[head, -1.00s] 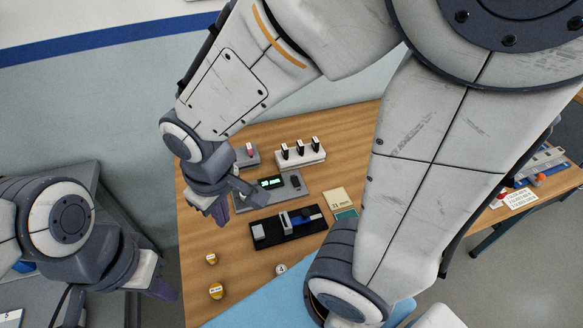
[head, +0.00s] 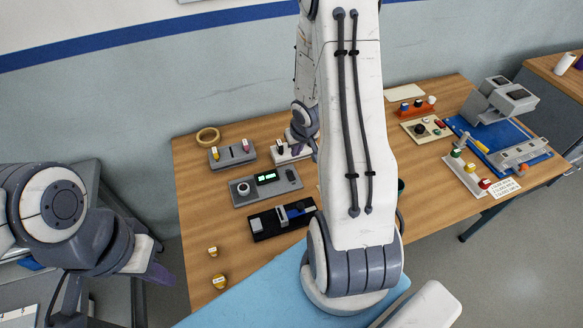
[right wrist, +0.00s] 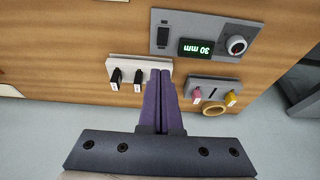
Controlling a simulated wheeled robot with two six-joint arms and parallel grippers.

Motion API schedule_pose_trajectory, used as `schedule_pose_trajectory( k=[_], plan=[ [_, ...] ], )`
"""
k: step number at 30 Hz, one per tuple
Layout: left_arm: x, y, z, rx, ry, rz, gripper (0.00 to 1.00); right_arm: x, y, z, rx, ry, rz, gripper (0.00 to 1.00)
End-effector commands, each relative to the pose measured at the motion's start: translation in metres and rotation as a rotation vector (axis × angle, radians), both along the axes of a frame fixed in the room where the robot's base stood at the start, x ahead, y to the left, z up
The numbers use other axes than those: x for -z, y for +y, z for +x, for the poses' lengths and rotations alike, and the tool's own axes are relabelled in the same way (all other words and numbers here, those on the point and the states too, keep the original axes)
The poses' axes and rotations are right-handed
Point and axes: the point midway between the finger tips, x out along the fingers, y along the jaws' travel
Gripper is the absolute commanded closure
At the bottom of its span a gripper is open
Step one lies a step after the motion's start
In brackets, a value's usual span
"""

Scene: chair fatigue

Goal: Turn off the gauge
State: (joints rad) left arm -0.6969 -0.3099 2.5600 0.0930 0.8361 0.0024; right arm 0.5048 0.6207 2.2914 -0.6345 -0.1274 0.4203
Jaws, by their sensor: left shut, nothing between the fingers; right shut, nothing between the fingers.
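The gauge is a grey panel (head: 267,187) on the wooden table. It has a lit green display (head: 266,178), a round white knob (head: 238,187) and a dark switch (head: 291,174). In the right wrist view the display (right wrist: 195,47) reads 30 mm, with the knob (right wrist: 238,43) to its right and the dark switch (right wrist: 162,37) to its left. My right gripper (right wrist: 160,72) is shut and empty, its purple tips over or beside a white block with black pegs, apart from the gauge. My left gripper (head: 160,276) is shut and empty, left of the table.
The white block (right wrist: 127,64) and a grey block with pink and yellow pegs (head: 233,154) stand behind the gauge. A yellow ring (head: 207,136) lies at the back left. A black slide fixture (head: 268,224) stands in front. My right arm covers the table's middle.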

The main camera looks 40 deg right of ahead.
Motion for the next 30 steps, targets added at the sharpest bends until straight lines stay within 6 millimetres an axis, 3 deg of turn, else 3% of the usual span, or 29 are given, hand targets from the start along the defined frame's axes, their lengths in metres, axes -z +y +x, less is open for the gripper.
schedule_pose_trajectory(
  k=[7,11,21,30],
  plan=[
    [0.001,0.0,0.0,0.0,0.0,0.0,1.0,0.001,0.0,0.0,-0.002,0.001,0.0,1.0],
    [0.009,0.0,0.0,0.0,0.0,0.0,1.0,0.013,0.0,0.003,-0.001,0.002,0.0,1.0],
    [0.039,0.0,0.0,0.002,0.0,0.0,1.0,0.079,-0.006,0.024,-0.001,0.005,0.001,1.0],
    [0.04,0.0,0.0,0.002,0.0,0.0,1.0,0.122,-0.009,0.035,-0.001,0.004,0.0,1.0]
  ],
)
